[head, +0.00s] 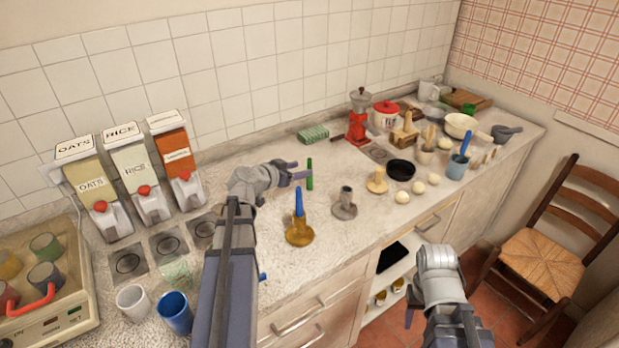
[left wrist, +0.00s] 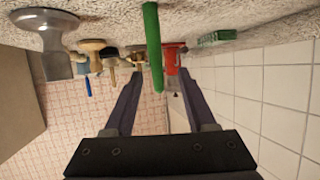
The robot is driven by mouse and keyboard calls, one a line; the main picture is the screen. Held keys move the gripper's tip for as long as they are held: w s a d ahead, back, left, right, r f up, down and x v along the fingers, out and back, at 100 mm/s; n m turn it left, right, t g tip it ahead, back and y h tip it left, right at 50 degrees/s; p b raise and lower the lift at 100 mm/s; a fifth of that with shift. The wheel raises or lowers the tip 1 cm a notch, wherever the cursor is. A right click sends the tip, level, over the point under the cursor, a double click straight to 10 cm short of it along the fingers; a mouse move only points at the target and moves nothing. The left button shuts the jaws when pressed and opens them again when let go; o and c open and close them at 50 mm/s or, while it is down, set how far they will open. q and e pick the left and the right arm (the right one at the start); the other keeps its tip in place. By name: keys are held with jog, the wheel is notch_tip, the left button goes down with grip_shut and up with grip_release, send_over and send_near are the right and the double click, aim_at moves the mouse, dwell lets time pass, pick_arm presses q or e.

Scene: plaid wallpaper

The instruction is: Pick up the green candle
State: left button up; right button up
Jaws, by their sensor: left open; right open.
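The green candle (head: 309,174) stands upright on the counter, left of the empty grey candle holder (head: 345,205). My left gripper (head: 301,172) is open, with its fingertips right at the candle. In the left wrist view the candle (left wrist: 152,45) hangs from the top edge and shows between the two open fingers (left wrist: 160,72), nearer the left one. I cannot tell if either finger touches it. My right gripper (head: 409,303) is open and empty, low in front of the counter, its fingers partly hidden.
A blue candle (head: 299,202) stands in a brass holder (head: 299,233) just in front of my left gripper. A wooden holder (head: 377,182), eggs (head: 402,197) and a black bowl (head: 400,169) lie to the right.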

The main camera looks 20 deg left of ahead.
aim_at(308, 167)
pick_arm(q)
jog(key=b+x, duration=0.1)
jog(key=x, duration=0.4)
jog(key=shift+d+b, duration=0.25)
jog(key=shift+b, duration=0.15)
jog(key=shift+r, duration=0.1)
jog(key=shift+c, duration=0.4)
grip_shut()
